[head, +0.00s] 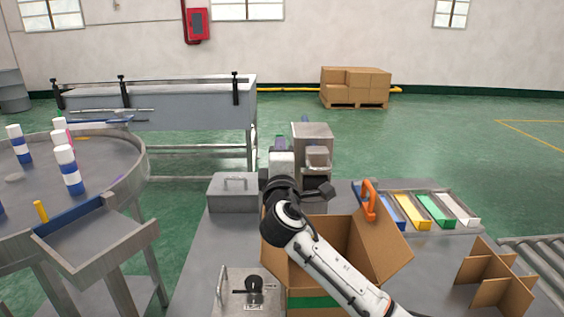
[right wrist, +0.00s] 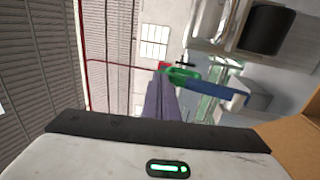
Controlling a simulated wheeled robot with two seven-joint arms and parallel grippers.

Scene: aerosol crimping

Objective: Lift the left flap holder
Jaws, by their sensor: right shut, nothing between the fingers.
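An open cardboard box (head: 332,237) stands on the grey table, its left side partly behind my right arm. An orange flap holder (head: 369,200) sits upright on the top edge at the box's right flap. I cannot make out a flap holder on the left side; my arm covers part of that area. My right gripper (head: 279,142) is shut and empty, beyond the box and above the table, pointing away from it. Its purple fingers (right wrist: 160,101) also show together in the right wrist view. The box's edge (right wrist: 295,135) shows at the right there. My left gripper is not in view.
A tray with coloured strips (head: 437,209) lies right of the box. A cardboard divider (head: 494,276) stands at the right front. A grey metal case (head: 234,190) and a machine (head: 314,150) stand behind. A round table with cans (head: 100,160) is at the left.

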